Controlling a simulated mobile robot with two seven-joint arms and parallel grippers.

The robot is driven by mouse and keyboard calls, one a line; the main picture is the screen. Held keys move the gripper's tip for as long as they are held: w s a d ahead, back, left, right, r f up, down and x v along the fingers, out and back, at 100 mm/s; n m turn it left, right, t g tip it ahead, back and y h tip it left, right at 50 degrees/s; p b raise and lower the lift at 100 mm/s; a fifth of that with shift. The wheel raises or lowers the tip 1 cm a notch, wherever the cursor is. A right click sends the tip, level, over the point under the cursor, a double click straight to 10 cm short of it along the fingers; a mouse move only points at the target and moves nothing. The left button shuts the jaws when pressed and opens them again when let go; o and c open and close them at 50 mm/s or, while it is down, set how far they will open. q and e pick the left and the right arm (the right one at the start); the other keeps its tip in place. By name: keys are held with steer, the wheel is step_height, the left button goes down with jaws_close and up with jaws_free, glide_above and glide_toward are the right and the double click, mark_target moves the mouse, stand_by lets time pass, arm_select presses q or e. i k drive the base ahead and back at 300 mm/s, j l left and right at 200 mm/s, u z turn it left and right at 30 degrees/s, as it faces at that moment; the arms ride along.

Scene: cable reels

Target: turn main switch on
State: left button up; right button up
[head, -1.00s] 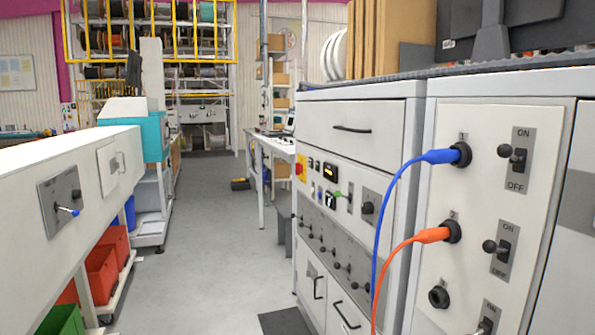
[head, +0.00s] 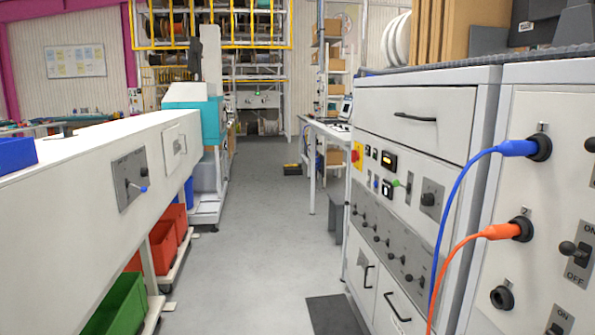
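The control cabinet (head: 413,155) stands at the right. Its panel has a red knob on a yellow plate (head: 356,155), small buttons, a lit display (head: 389,160), a green-tipped lever (head: 397,183) and a black knob switch on a grey plate (head: 431,199). I cannot tell which of these is the main switch. A lever toggle marked ON and OFF (head: 577,250) is on the nearer panel at the right edge. A blue-tipped lever on a grey plate (head: 131,181) is on the white bench side at the left. Neither of my grippers shows.
Blue (head: 515,148) and orange (head: 505,231) cable plugs sit in the nearer panel, their cables hanging in front of the cabinet. The white bench (head: 70,230) runs along the left, with red and green bins (head: 117,305) below.

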mark_target(355, 154)
steer(key=i+u, duration=0.15)
steer(key=i, duration=4.95)
steer(key=i+j+z, duration=0.1)
steer(key=i+z, duration=0.25)
steer(key=i+j+z, duration=0.3)
steer(key=i, duration=0.15)
steer(key=z, duration=1.5)
